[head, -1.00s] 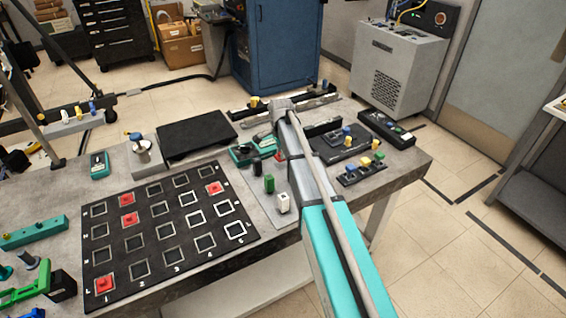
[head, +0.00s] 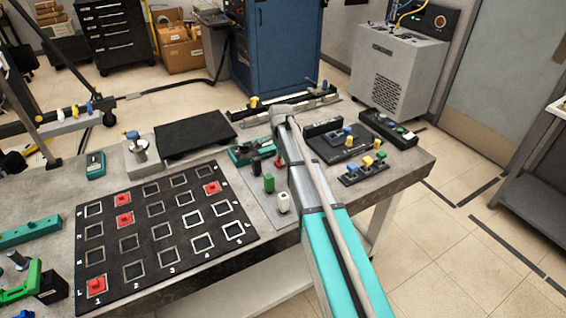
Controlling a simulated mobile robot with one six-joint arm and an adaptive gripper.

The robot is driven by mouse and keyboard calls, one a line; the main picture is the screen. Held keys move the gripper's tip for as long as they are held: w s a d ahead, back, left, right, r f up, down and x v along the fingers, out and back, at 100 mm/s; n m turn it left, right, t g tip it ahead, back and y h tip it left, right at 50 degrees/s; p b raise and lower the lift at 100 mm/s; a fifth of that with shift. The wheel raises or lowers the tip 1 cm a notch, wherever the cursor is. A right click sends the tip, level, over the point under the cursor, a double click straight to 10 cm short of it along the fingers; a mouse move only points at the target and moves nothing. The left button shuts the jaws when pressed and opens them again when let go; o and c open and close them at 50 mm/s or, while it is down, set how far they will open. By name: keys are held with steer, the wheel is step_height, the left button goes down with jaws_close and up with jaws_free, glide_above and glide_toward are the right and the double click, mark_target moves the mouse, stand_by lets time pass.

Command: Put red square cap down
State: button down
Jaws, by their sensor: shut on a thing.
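The black mat (head: 140,262) with rows of square outlines lies on the grey table. Red square caps sit on it at upper right (head: 212,187), at left (head: 122,199), just below that (head: 124,219) and at the near left corner (head: 97,286). Another red piece (head: 279,162) shows beside the left edge of my arm, partly hidden; I cannot tell whether it is held. My arm reaches from the lower right across the table's right half. My gripper cannot be made out; my arm covers that area.
Black (head: 257,166), green (head: 269,183) and white (head: 283,203) pieces stand close to my arm's left side. A teal device (head: 243,153) lies behind them. Black holders with coloured pieces (head: 363,171) are to the right. A black platform (head: 193,134) is behind the mat.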

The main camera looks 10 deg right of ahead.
steer(key=shift+f, duration=0.15)
steer(key=shift+f, duration=0.1)
steer(key=c, duration=0.6)
jaws_free()
step_height(320, 180, up, 12)
steer(key=p, duration=1.2)
stand_by(0.7)
